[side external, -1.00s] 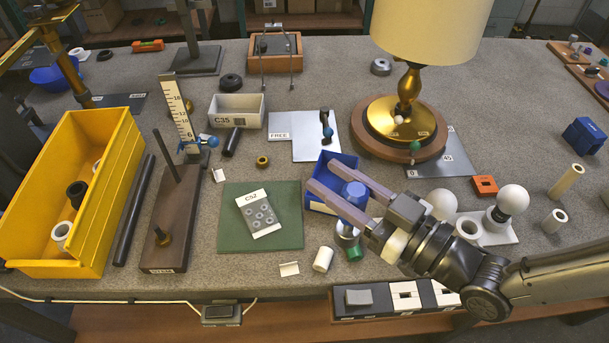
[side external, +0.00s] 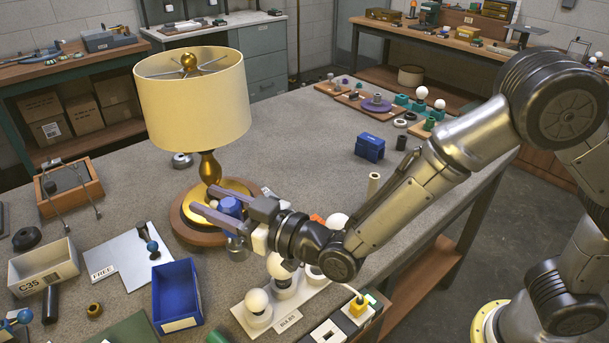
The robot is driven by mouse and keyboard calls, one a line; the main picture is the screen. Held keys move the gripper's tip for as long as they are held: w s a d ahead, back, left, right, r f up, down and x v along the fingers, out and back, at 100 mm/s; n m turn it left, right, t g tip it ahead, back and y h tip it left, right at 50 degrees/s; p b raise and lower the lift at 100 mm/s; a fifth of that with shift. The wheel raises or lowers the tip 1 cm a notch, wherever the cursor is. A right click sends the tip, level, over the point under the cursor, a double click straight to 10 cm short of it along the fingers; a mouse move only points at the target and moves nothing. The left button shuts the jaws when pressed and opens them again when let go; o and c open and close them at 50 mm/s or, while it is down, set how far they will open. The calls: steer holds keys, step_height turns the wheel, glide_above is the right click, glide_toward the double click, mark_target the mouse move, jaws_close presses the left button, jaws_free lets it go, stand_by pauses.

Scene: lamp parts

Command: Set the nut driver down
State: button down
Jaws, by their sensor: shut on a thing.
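My gripper (side external: 205,202) comes in from the right in the side view, with its two mauve fingers pointing left. It is shut on the nut driver (side external: 231,207), whose faceted blue body shows between the fingers. A metal part (side external: 238,246) shows below the gripper; I cannot tell whether it belongs to the driver. In the picture the gripper overlaps the lamp's round base (side external: 190,238), and it appears to be above the table. The fingers and wrist hide part of the driver.
The lamp's cream shade (side external: 193,105) rises behind the gripper. An empty blue bin (side external: 178,292) stands front left, near the grey FREE plate (side external: 122,262) with a small black tool. Bulbs stand on a white holder (side external: 285,300) in front. The table's back middle is clear.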

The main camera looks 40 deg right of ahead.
steer(key=w+d+m+h, duration=0.3)
steer(key=w+d+h, duration=0.15)
steer(key=d, duration=0.75)
steer(key=w+d+m+h, duration=0.3)
steer(key=d+h, duration=0.2)
steer(key=d, duration=0.8)
steer(key=w+d+m+h, duration=0.3)
steer(key=w+d+h, duration=0.1)
steer(key=d, duration=0.8)
steer(key=w+d+f, duration=0.2)
steer(key=w+f, duration=1.1)
steer(key=shift+w+f, duration=0.15)
steer(key=shift+f, duration=0.15)
steer(key=shift+f, duration=0.2)
steer(key=shift+c, duration=2.2)
jaws_free()
